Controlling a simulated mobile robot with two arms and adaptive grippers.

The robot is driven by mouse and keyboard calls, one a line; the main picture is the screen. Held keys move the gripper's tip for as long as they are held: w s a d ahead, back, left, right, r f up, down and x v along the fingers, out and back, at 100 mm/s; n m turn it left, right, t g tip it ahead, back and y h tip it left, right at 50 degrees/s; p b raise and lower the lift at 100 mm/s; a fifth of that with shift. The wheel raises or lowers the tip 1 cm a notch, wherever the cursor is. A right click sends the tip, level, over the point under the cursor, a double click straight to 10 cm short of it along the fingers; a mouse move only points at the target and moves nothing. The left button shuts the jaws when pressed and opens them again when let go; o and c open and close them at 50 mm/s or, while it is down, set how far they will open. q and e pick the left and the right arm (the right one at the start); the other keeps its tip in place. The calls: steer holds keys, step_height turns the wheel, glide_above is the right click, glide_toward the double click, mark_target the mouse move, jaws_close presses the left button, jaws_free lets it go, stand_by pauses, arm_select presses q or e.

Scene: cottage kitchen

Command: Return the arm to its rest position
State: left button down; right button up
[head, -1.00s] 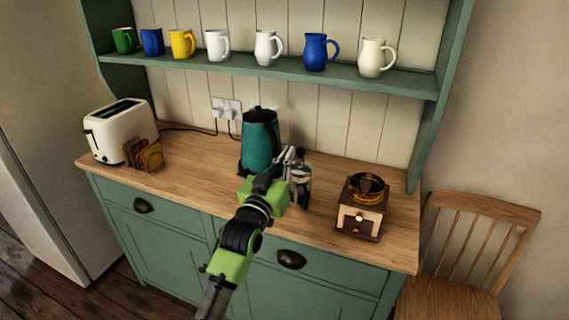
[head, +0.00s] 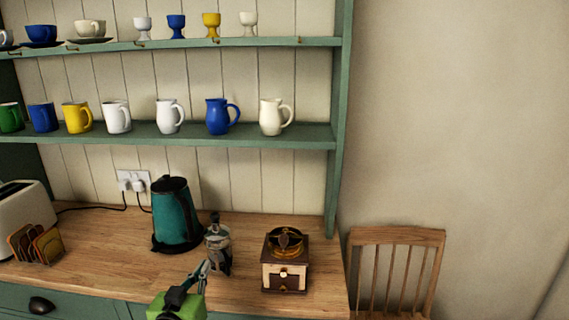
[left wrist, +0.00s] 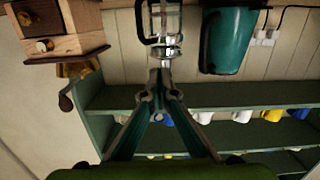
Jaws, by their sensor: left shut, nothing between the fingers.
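My left gripper (head: 203,272) comes in at the bottom of the head view, its green body low at the counter's front edge. Its fingers are shut with nothing between them. They point toward a metal and glass coffee pot (head: 218,252) on the counter and overlap its lower part in the picture. In the left wrist view, which is upside down, the shut fingertips (left wrist: 161,82) lie just below the pot (left wrist: 165,25) in the picture; I cannot tell the exact gap. My right gripper is in neither view.
A teal kettle (head: 176,218) stands behind the pot, left of it. A wooden coffee grinder (head: 285,262) stands to the right. A toaster (head: 22,207) and a rack (head: 37,246) are at the left. Mugs line the shelf (head: 200,137). A chair (head: 396,262) stands right of the dresser.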

arm_select(q)
steer(key=s+d+f+m+g, duration=0.15)
steer(key=s+f+g, duration=0.45)
steer(key=s+f, duration=0.85)
steer(key=s+f+g, duration=0.3)
steer(key=s+g, duration=0.1)
steer(key=s, duration=0.7)
steer(key=s+f+g, duration=0.3)
steer(key=s+f, duration=0.1)
steer(key=s, duration=0.6)
step_height(320, 180, down, 26)
steer(key=s+f+g, duration=0.1)
steer(key=s+g, duration=0.1)
steer(key=s, duration=0.1)
steer(key=s+a+f, duration=0.2)
steer(key=s+f, duration=1.3)
steer(key=s, duration=0.1)
steer(key=shift+s+a+f+m+g+y, duration=0.2)
steer(key=shift+s+a+m+g+y, duration=0.15)
steer(key=shift+m+g, duration=0.1)
